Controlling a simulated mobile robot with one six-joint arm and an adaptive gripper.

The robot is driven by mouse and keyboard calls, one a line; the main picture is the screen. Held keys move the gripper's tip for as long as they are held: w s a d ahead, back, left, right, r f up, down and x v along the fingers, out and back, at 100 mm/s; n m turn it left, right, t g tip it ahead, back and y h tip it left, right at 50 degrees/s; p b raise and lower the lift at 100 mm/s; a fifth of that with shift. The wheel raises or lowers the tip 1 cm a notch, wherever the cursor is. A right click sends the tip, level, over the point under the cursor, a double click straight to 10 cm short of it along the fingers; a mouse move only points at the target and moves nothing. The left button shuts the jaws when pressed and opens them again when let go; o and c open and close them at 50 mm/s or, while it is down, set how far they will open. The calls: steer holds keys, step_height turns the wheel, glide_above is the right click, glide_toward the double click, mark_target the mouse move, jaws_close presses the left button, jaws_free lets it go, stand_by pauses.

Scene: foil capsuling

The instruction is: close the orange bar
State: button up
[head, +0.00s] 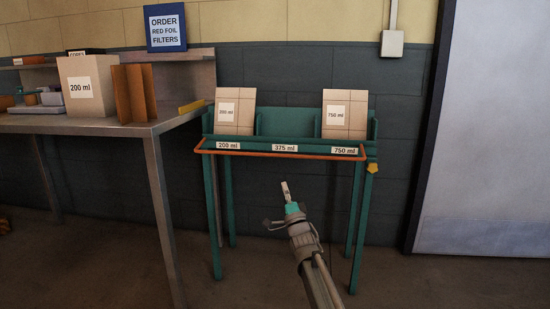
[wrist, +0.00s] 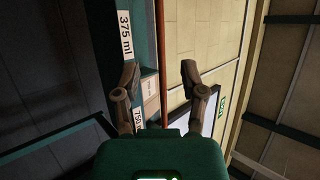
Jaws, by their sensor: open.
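The orange bar (head: 265,154) runs across the front of the green rack (head: 224,190), just under its labels, with both ends bent back toward the rack's sides. In the wrist view the orange bar (wrist: 161,55) runs upright in the picture, between my two fingers. My gripper (head: 286,190) is in front of the rack and shows below the bar in the head view. In the wrist view my gripper (wrist: 159,75) has its fingers apart with nothing held. I cannot tell how far the bar is from the fingertips. A yellow piece (head: 372,168) hangs at the rack's right end.
The rack holds a 200 ml box (head: 235,111) at left and a 750 ml box (head: 345,114) at right; the 375 ml middle bay looks empty. A metal table (head: 130,129) with boxes stands at left, a grey door (head: 485,130) at right. The floor in front looks clear.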

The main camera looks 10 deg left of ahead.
mark_target(275, 156)
steer(key=shift+w, duration=0.1)
steer(key=shift+p+x, duration=4.45)
steer(key=shift+x, duration=2.45)
jaws_close()
